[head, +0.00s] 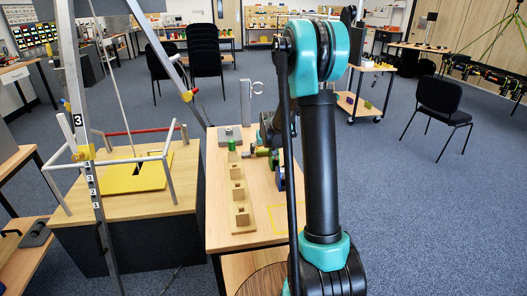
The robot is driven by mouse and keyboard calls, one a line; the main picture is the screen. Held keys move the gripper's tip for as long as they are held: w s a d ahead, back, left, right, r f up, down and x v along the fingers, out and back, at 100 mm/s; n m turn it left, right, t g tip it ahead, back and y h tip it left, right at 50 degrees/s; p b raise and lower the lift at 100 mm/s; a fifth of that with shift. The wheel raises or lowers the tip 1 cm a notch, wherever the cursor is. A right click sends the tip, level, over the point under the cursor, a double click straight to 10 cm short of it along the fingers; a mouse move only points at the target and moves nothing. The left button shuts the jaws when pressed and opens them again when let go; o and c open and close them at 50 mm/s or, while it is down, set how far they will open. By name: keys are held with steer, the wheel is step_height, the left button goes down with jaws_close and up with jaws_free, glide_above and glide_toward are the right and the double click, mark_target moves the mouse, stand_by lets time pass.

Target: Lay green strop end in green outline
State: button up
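A small green piece (232,145) stands at the far end of the wooden block rail on the narrow table. Another green piece (274,158) shows beside my arm; it is too small to tell whether either one is the strop end. I cannot make out a green outline; my arm covers part of the table top. My gripper seems to be at the far part of the table, low near the rail, mostly hidden behind my arm. Its fingers cannot be made out clearly.
The narrow wooden table (222,222) carries a rail with several wooden blocks (238,192) and a yellow outline (270,220) near its front. A grey post with a ring (246,100) stands at the far end. Left is a yellow hatch platform (135,178) with rails and tripod legs.

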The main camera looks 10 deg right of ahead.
stand_by(0.3)
steer(key=v, duration=1.1)
steer(key=shift+s+r, duration=0.1)
steer(key=shift+r, duration=0.3)
steer(key=shift+s+r, duration=0.1)
steer(key=shift+r, duration=0.1)
steer(key=shift+c, duration=0.8)
step_height(320, 180, up, 6)
steer(key=shift+d+f+g, duration=0.1)
steer(key=shift+g, duration=0.9)
steer(key=shift+c, duration=0.2)
steer(key=x, duration=1.1)
steer(key=shift+f, duration=0.35)
steer(key=shift+a+x, duration=0.2)
steer(key=shift+x, duration=2.6)
steer(key=shift+r, duration=0.1)
steer(key=shift+c, duration=0.4)
steer(key=c, duration=1)
